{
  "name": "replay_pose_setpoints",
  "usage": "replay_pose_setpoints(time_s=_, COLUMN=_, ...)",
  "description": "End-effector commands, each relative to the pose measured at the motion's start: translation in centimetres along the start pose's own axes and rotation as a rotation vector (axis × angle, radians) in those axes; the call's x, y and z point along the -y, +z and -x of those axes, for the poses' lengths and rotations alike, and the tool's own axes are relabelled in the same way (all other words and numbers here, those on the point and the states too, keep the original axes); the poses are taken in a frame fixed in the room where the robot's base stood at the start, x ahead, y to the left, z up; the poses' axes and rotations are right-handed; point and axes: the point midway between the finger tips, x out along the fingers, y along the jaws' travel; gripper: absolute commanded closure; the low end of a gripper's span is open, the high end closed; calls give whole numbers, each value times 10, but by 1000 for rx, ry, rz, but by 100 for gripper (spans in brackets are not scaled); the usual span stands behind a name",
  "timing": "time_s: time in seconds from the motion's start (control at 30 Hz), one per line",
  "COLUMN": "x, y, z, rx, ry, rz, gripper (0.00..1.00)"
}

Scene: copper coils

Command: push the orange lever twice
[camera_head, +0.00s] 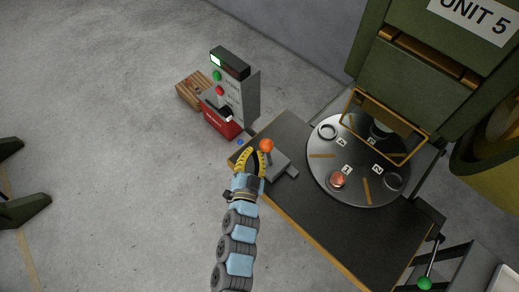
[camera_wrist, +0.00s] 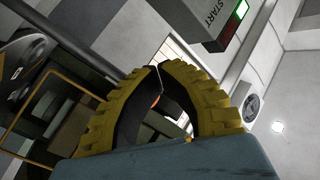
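The orange lever knob (camera_head: 266,145) stands on a small grey base (camera_head: 279,165) at the left corner of the dark table. My gripper (camera_head: 256,151) is just left of the knob and close to it. Whether they touch cannot be told. Its yellow ribbed fingers curve inward, and in the wrist view my gripper (camera_wrist: 161,67) has its tips together, with no object held between them. A small orange patch (camera_wrist: 156,100) shows through the gap between the fingers; most of the lever is hidden there.
A control box (camera_head: 235,85), red toolbox (camera_head: 220,118) and wooden crate (camera_head: 190,92) stand behind left.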

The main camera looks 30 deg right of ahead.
Motion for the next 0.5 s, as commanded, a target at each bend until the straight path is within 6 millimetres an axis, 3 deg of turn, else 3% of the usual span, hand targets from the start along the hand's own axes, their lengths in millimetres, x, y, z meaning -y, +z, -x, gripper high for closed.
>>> replay_pose_setpoints(time_s=0.5, x=9, y=6, z=16, rx=-4, ry=0, rz=-1, gripper=100)
